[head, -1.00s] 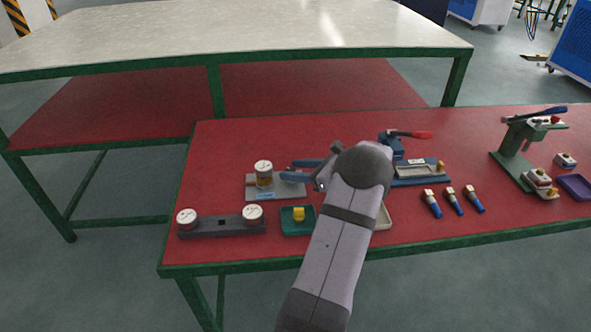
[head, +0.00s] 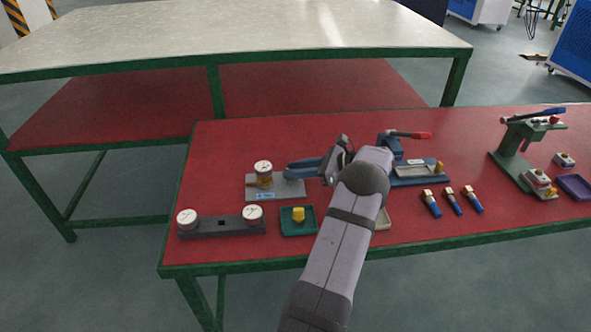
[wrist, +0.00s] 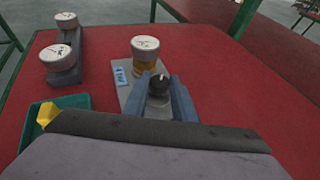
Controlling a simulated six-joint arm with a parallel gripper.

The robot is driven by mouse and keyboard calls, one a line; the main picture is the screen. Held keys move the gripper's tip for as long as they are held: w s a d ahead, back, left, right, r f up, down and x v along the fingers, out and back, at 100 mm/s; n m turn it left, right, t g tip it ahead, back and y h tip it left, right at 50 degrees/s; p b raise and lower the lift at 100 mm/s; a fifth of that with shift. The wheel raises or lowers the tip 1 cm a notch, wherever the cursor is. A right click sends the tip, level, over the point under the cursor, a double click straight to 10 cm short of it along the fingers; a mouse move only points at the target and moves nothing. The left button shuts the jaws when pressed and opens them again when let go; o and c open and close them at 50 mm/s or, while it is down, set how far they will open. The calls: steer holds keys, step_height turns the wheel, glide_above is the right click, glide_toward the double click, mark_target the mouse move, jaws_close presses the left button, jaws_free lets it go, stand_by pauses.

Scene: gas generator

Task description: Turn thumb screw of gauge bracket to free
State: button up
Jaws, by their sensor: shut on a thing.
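The gauge bracket is a grey plate (head: 262,190) with a blue label, and it carries a gauge (head: 263,168) with a white face and a brass-coloured body. In the wrist view the gauge (wrist: 146,48) stands just beyond my fingertips. My gripper (head: 290,170) reaches in from the right, low over the plate. In the wrist view a dark thumb screw (wrist: 159,84) with a white mark on top stands between the blue fingers of my gripper (wrist: 160,80), which are shut on it. In the head view the fingers hide the thumb screw.
A dark block with two white gauges (head: 221,227) lies to the front left. A green tray (head: 289,230) with a yellow piece is in front of the plate. Right of my arm are a blue clamp fixture (head: 391,149) and several blue-handled pieces (head: 453,201). The table's back left is clear.

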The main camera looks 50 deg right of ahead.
steer(key=shift+w+d+r+n+g+y, duration=0.15)
steer(key=shift+n+g+y, duration=0.1)
steer(key=shift+n+y, duration=0.3)
steer(key=shift+s+d+n+g+y, duration=0.1)
steer(key=shift+n+g+y, duration=0.15)
steer(key=shift+n+y, duration=0.25)
steer(key=o, duration=1)
steer(key=shift+o, duration=0.2)
step_height(320, 180, up, 10)
steer(key=shift+b, duration=0.35)
